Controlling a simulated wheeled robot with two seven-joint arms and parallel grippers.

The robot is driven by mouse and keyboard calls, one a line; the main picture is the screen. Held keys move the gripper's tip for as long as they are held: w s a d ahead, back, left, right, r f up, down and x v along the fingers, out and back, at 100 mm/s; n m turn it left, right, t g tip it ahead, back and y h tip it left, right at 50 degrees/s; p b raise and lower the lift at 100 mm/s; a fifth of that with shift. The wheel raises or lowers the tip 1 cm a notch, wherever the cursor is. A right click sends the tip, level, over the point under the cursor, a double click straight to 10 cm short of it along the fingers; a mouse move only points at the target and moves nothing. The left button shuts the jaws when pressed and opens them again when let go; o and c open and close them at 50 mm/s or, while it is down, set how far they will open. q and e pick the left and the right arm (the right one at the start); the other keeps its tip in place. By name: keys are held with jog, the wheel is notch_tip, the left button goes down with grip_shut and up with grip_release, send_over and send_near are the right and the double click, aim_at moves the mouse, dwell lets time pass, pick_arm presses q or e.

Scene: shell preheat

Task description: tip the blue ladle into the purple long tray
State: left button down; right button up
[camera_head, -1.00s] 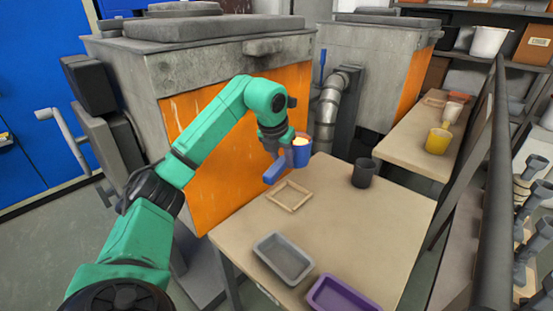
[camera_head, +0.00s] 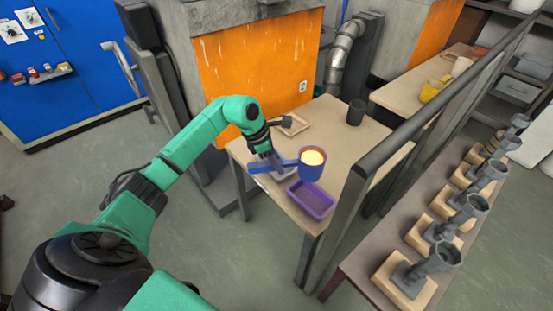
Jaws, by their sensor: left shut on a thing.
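The blue ladle (camera_head: 312,170) is upright and holds a glowing pale-yellow content. Its blue handle (camera_head: 262,166) points left. My left gripper (camera_head: 270,162) is shut on the ladle at its handle side. The purple long tray (camera_head: 313,201) lies on the table near its front edge. The ladle's cup is above the tray's far end and hides part of it. Whether the cup touches the tray I cannot tell. My right gripper is not in view.
A grey tray (camera_head: 284,175) lies beside the purple tray, partly hidden by the ladle and gripper. A wooden frame (camera_head: 293,125) and a dark cup (camera_head: 356,112) are farther back on the table (camera_head: 335,140). A dark railing (camera_head: 350,215) runs along the table's right side.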

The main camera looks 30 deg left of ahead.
pick_arm(q)
jog(key=shift+s+d+f, duration=0.1)
jog(key=shift+d+f, duration=0.1)
jog(key=shift+f, duration=0.15)
jog(key=shift+f+b, duration=0.2)
jog(key=shift+b, duration=0.2)
jog(key=shift+f+b, duration=0.65)
jog(key=shift+f, duration=0.4)
jog(key=shift+f+t+y, duration=0.1)
jog(key=shift+t+y, duration=0.4)
jog(key=shift+t, duration=0.1)
jog(key=shift+a+r, duration=0.1)
jog(key=shift+r, duration=0.1)
jog(key=shift+f+m+t+y+b, duration=0.15)
jog(key=shift+m+t+y+b, duration=0.4)
jog(key=shift+b, duration=0.7)
jog(key=shift+t+y+b, duration=0.25)
jog(key=shift+t+b, duration=0.05)
jog(key=shift+t, duration=0.25)
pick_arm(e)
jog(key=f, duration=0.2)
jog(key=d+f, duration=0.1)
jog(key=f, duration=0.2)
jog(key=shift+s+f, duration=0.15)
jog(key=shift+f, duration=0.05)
pick_arm(q)
jog(key=shift+r, duration=0.2)
